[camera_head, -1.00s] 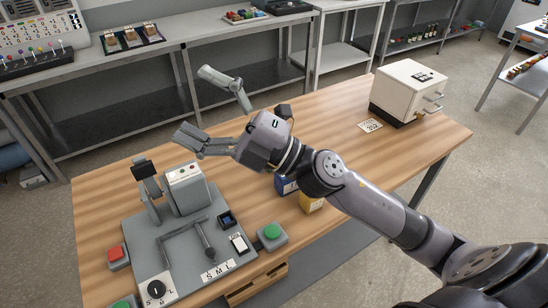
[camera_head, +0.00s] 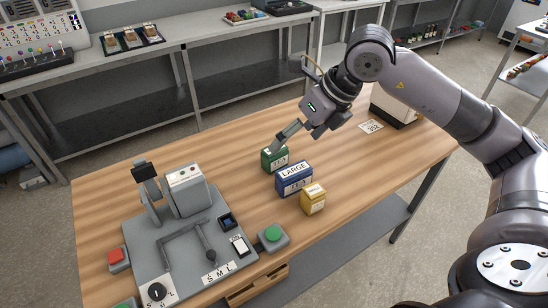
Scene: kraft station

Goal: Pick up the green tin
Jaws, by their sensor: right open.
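My right gripper (camera_head: 285,142) is above and just right of the green tin, pointing down and left. One finger reaches down to the tin's upper edge, and I cannot tell if it touches. The gripper is open and holds nothing. My left gripper is not in view.
A yellow tin (camera_head: 313,199) stands right of the blue tin. A grey machine with levers (camera_head: 186,190) fills the table's left part, with a green button (camera_head: 272,234) and a red button (camera_head: 117,254) beside it. A white box (camera_head: 392,104) stands at the right, partly behind my arm.

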